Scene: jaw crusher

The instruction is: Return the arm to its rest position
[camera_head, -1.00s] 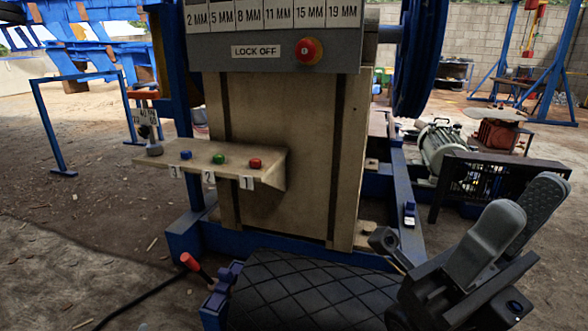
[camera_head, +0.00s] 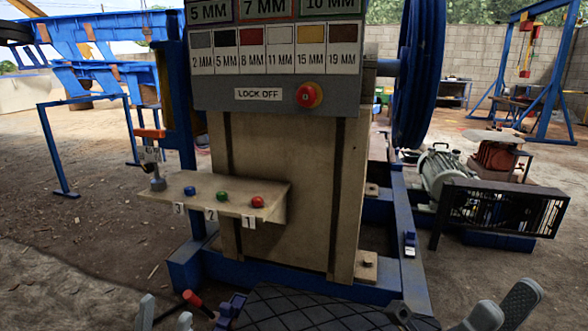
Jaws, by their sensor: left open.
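My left gripper (camera_head: 166,314) shows at the bottom left edge. Its two grey fingertips stand apart with nothing between them. My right gripper (camera_head: 505,307) is at the bottom right corner, with only its grey fingers in view. One finger partly overlaps the other from this angle, so the gap is unclear; I see no object in them. Most of both arms is out of frame. Both grippers appear low in front of the crusher, below the button shelf (camera_head: 182,187).
A red knob (camera_head: 308,95) sits on the sign panel above. A red-handled lever (camera_head: 192,298) is close to my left gripper. A motor (camera_head: 441,170) stands right. Open ground lies left.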

